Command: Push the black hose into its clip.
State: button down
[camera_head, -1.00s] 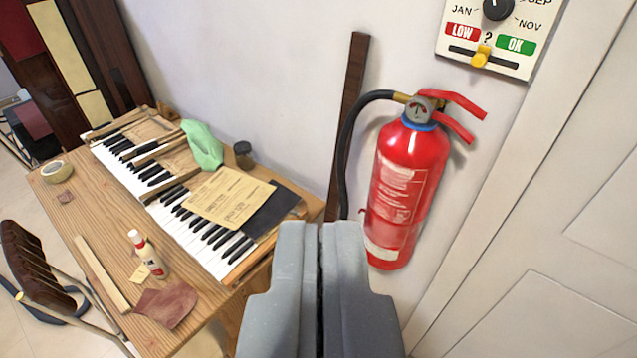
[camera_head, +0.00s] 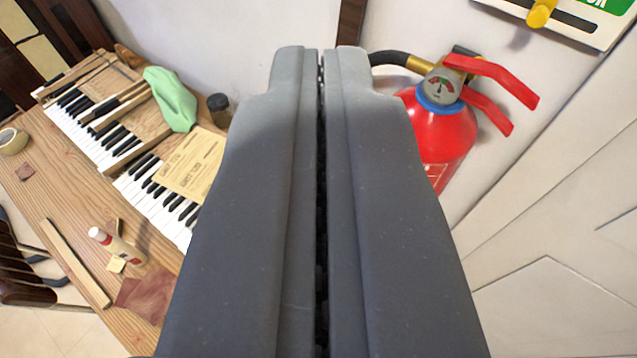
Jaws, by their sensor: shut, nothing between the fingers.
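The black hose (camera_head: 389,58) shows only as a short upper stretch. It runs left from the brass fitting at the top of the red fire extinguisher (camera_head: 440,135) and passes behind my gripper. The rest of the hose and its clip are hidden behind my gripper. My gripper (camera_head: 320,50) is shut and empty, with its grey fingers pointing up the picture. Its tips are just left of the visible hose; I cannot tell whether they touch it. The extinguisher has a gauge, a blue collar and red levers, and its lower part is hidden.
A wooden table (camera_head: 75,235) on the left bears piano keys (camera_head: 150,205), a green cloth (camera_head: 170,98), a paper sheet (camera_head: 193,165), a dark jar (camera_head: 219,108) and a glue bottle (camera_head: 117,245). A panel with a yellow slider (camera_head: 541,13) hangs top right. A white door (camera_head: 570,280) stands at right.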

jog(key=w+a+f+m+t+y, duration=0.35)
jog(key=w+a+m, duration=0.7)
jog(key=w, duration=0.55)
jog(key=w+a+f+m+h, duration=0.1)
jog(key=w+f+m+h, duration=0.25)
jog(key=f, duration=0.25)
jog(key=w+a+f+m+h, duration=0.1)
jog(key=w+f+m+h, duration=0.2)
jog(key=f, duration=0.4)
jog(key=s+d+f+m+g+h, duration=0.1)
jog(key=s+f+m+g+h, duration=0.15)
jog(key=f, duration=0.55)
jog(key=s+d+f+m+g+h, duration=0.1)
jog(key=s+f+m+g+h, duration=0.2)
jog(key=f, duration=0.6)
jog(key=s+d+f+m+g+h, duration=0.1)
jog(key=s+f+m+g+h, duration=0.2)
jog(key=f, duration=0.5)
jog(key=w+d+f+m+b, duration=0.1)
jog(key=w+d+f, duration=0.2)
jog(key=w+d, duration=0.6)
jog(key=shift+w+d+f, duration=0.2)
jog(key=shift+w+d, duration=0.2)
jog(key=shift+w, duration=0.25)
jog(key=shift+f+y+b, duration=0.1)
jog(key=shift+y+b, duration=0.15)
jog(key=shift+b, duration=0.05)
